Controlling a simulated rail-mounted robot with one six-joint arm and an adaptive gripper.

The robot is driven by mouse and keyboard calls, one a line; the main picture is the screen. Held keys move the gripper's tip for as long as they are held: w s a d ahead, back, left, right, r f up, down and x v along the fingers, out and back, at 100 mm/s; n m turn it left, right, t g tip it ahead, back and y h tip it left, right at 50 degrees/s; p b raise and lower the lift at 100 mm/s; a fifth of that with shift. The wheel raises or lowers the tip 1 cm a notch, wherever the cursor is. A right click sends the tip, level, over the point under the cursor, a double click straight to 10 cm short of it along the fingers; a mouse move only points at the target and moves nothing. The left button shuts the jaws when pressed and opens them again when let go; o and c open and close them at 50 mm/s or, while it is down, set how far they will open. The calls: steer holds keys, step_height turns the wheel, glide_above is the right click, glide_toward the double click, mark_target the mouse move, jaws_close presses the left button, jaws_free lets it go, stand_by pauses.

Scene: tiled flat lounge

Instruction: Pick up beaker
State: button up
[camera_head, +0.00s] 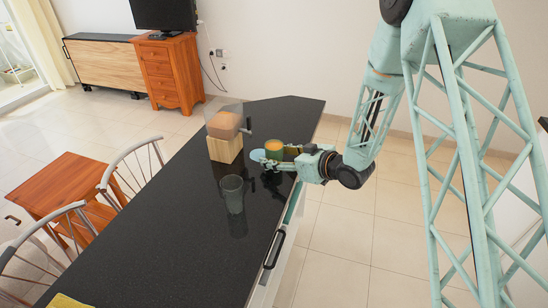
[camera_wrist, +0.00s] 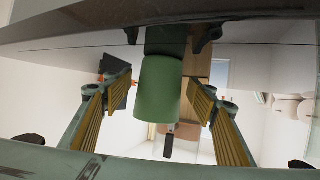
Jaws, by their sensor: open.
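In the wrist view the green cup (camera_wrist: 158,90) fills the middle, between the two yellow-padded fingers of my gripper (camera_wrist: 160,86). The fingers are spread apart, with a gap on both sides of the cup. A grey see-through beaker-like vessel (camera_head: 232,195) stands upright on the counter, nearer the camera and left of my gripper, apart from it. I cannot tell for sure which of the two is the named beaker.
The near part of the black countertop (camera_head: 160,240) is mostly clear. Chairs (camera_head: 135,170) stand along its left side.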

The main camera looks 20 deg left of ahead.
mark_target(269, 147)
steer(key=shift+w+a+f, duration=0.2)
steer(key=shift+a, duration=0.15)
steer(key=shift+c, duration=0.6)
steer(key=c, duration=1)
steer(key=shift+r, duration=0.65)
steer(key=shift+r+p, duration=0.4)
steer(key=shift+r, duration=0.8)
steer(key=shift+s+d+r+p, duration=0.2)
steer(key=shift+s+d, duration=0.95)
steer(key=shift+s, duration=1.15)
steer(key=shift+s+d+r+p, duration=0.1)
steer(key=shift+s+d+r, duration=0.15)
steer(key=shift+s+d, duration=1.5)
steer(key=shift+s+d+r+p, duration=0.2)
steer(key=shift+s+d, duration=0.35)
steer(key=shift+s, duration=2.3)
steer(key=shift+s+d, duration=0.1)
steer(key=shift+s, duration=0.15)
